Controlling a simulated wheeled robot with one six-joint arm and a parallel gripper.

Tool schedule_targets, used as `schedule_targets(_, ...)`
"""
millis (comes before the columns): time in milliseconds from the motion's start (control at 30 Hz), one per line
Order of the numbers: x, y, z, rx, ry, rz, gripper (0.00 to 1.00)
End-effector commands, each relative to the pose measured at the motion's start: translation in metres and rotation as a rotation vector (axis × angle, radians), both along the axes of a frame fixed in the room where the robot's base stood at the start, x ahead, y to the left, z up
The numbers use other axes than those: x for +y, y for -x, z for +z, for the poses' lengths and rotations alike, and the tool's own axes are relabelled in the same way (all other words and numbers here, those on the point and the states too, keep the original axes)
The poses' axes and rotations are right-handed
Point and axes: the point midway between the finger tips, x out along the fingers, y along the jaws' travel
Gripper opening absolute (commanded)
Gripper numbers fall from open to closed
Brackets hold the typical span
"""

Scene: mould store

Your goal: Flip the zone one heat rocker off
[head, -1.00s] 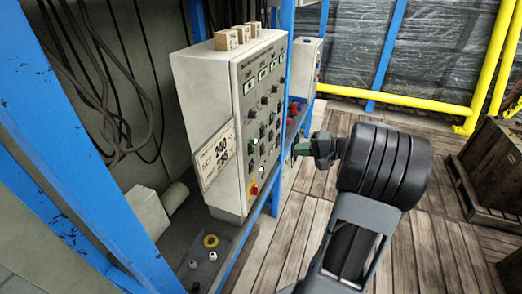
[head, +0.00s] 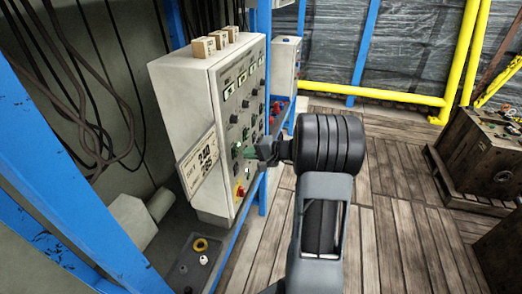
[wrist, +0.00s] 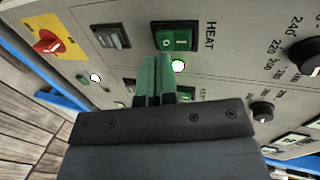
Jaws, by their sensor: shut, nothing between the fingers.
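The control cabinet (head: 178,120) stands on the left in the head view, its panel facing right. In the wrist view a green rocker (wrist: 175,38) sits in a black frame beside the word HEAT, with a lit lamp (wrist: 178,66) close by. Its zone number is not readable. A second green rocker (wrist: 187,93) is partly hidden behind my gripper. My gripper (wrist: 155,62) has green fingertips held together and empty, just short of the HEAT rocker in the picture. Whether they touch the panel I cannot tell. In the head view my gripper (head: 250,153) is at the panel's lower part.
A red rotary switch on a yellow plate (wrist: 45,42), a grey rocker (wrist: 110,37) and black dials (wrist: 305,55) surround the spot. A blue post (head: 300,30) stands beyond the panel. Wooden crates (head: 480,150) stand at right; the plank floor between is clear.

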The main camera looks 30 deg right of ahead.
Motion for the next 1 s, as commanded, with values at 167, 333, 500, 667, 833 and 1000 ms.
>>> schedule_targets(167, 0.009, -0.01, -0.004, 0.001, -0.001, 0.001, 0.0)
schedule_targets(333, 0.012, -0.013, -0.006, 0.001, -0.001, 0.001, 0.0)
schedule_targets(500, 0.012, -0.013, -0.006, 0.0, 0.0, 0.0, 0.0)
schedule_targets(667, 0.012, -0.013, -0.007, -0.001, -0.001, 0.0, 0.0)
schedule_targets(833, 0.014, -0.016, -0.017, -0.034, -0.029, -0.001, 0.0)
schedule_targets(1000, 0.015, -0.017, -0.009, -0.043, -0.039, -0.001, 0.0)
